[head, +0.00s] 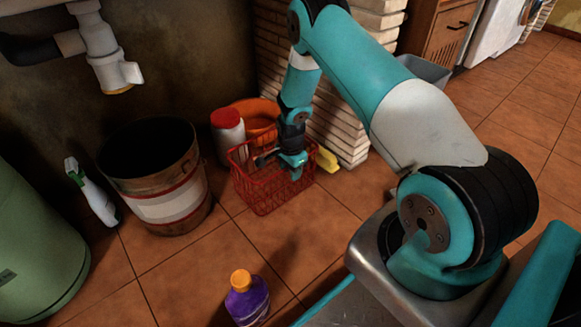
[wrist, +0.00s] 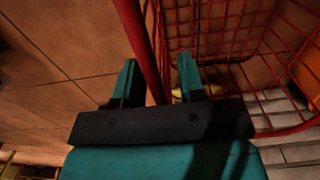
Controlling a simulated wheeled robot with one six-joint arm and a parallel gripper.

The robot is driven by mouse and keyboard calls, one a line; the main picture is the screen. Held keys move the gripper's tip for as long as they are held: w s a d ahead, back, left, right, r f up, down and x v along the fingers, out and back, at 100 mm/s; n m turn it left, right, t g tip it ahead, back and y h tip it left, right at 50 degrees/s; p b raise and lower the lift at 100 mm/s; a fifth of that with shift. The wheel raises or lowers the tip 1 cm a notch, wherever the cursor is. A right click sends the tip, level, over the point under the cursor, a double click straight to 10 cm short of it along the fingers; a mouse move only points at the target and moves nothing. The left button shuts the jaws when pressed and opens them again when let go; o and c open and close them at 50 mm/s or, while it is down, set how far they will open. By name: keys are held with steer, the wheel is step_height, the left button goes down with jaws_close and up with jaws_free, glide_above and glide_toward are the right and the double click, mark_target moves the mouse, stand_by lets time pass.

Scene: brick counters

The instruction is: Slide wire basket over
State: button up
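The red wire basket (head: 262,198) stands on the tiled floor between the wooden bucket and the brick pillar. My gripper (head: 290,164) reaches down at the basket's right part in the head view. In the wrist view my gripper (wrist: 156,72) has its two teal fingers spread apart. The basket's thick red rim (wrist: 138,42) runs down between them, with the wire mesh on the right. The fingers look apart from the rim, though contact is hard to judge. The basket looks empty where its inside shows.
A wooden bucket (head: 164,206) with a white band stands left of the basket. Behind it are a red-capped white container (head: 228,136) and an orange basin (head: 256,112). A yellow item (head: 327,159) lies by the pillar (head: 345,125). A purple bottle (head: 248,302) stands in front; floor between is clear.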

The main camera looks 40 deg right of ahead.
steer(key=shift+f, duration=0.15)
jaws_close()
